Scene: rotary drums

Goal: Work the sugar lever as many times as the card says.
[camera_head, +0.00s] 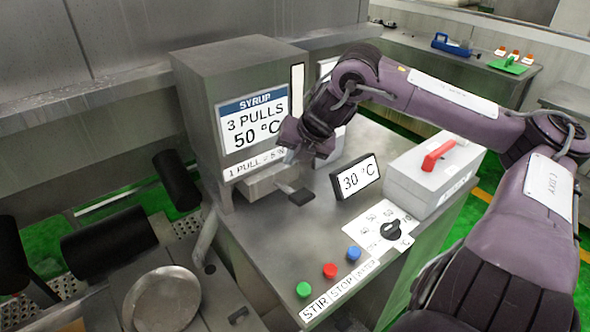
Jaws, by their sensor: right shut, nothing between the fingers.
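The card (254,124) on the grey cabinet reads "SYRUP, 3 PULLS, 50 °C". A strip (250,168) below it starts "1 PULL =", and its end is hard to read. A grey metal piece (265,182) juts out under the strip. A black block (295,197) in front of it looks like a lever's grip, but I cannot be sure. My right gripper (291,154) is shut and empty, close above the metal piece and in front of the cabinet. Its fingertips are small and partly hidden, so I cannot tell whether they touch anything. My left gripper is out of view.
A black dial (391,230) and green (304,289), red (330,270) and blue (354,253) buttons lie on the steel top. A grey box (428,185) with a red handle (437,155) stands right, near my right arm.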

